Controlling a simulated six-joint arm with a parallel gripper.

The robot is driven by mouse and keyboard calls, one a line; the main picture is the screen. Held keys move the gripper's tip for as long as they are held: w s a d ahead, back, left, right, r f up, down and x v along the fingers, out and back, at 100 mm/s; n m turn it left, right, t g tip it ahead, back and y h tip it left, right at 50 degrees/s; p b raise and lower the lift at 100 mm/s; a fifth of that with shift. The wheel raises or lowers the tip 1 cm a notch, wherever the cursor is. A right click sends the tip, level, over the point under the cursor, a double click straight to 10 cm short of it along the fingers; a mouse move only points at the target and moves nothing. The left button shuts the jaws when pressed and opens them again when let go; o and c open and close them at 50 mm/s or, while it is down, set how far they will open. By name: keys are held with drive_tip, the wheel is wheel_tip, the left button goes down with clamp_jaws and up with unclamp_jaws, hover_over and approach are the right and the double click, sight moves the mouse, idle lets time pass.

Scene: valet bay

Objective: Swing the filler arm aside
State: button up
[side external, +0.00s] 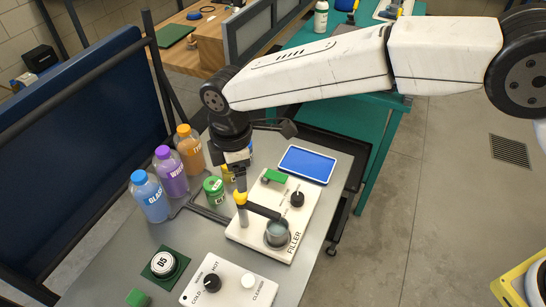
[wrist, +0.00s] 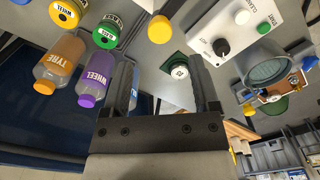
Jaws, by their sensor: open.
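The filler board (side external: 240,232), a white panel labelled FILLER, lies on the grey bench in the side view. Its dark filler arm (side external: 264,210) runs from a yellow-topped post (side external: 240,197) toward the round grey cup (side external: 277,234). The yellow top also shows in the wrist view (wrist: 160,29), ahead of the fingers. My gripper (side external: 241,184) points down just above the yellow top. Its fingers are apart with nothing seen between them in the wrist view (wrist: 164,68). I cannot tell whether they touch the post.
Glass, wheel (side external: 171,172) and tyre bottles stand left of the board, with a green-lidded jar (side external: 214,190) close by. A blue tray (side external: 307,164) lies behind right.

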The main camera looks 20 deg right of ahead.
sight(257, 207)
drive_tip(key=shift+f, duration=3.55)
clamp_jaws()
